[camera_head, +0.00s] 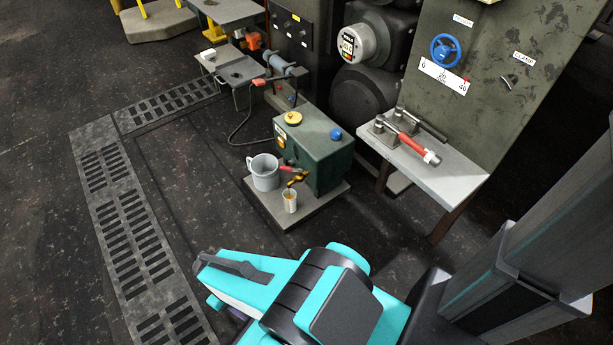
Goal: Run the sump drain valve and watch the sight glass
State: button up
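The green sump box (325,150) stands on a low grey plinth (318,205) in the middle of the head view. It has a yellow cap and a blue knob on top. A small valve with a red lever (288,169) and a brass spout (299,178) sticks out low on its near left side. A small clear cup-like vessel (290,202), perhaps the sight glass, stands below the spout with something yellowish in it. Whether liquid is flowing is too small to tell. My teal arm is folded at the bottom, apart from the sump. My gripper's fingers cannot be made out.
A grey jug (264,176) stands beside the valve. A side table (438,178) at right holds a red-handled tool (410,143). A blue handwheel (445,50) is on the machine panel. A black hose lies behind the sump. Floor grating (120,215) and open floor lie left.

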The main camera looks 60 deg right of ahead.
aim_at(300, 170)
jog(key=k, duration=0.9)
jog(key=u, duration=0.45)
jog(key=i, duration=2)
jog(key=z, duration=0.6)
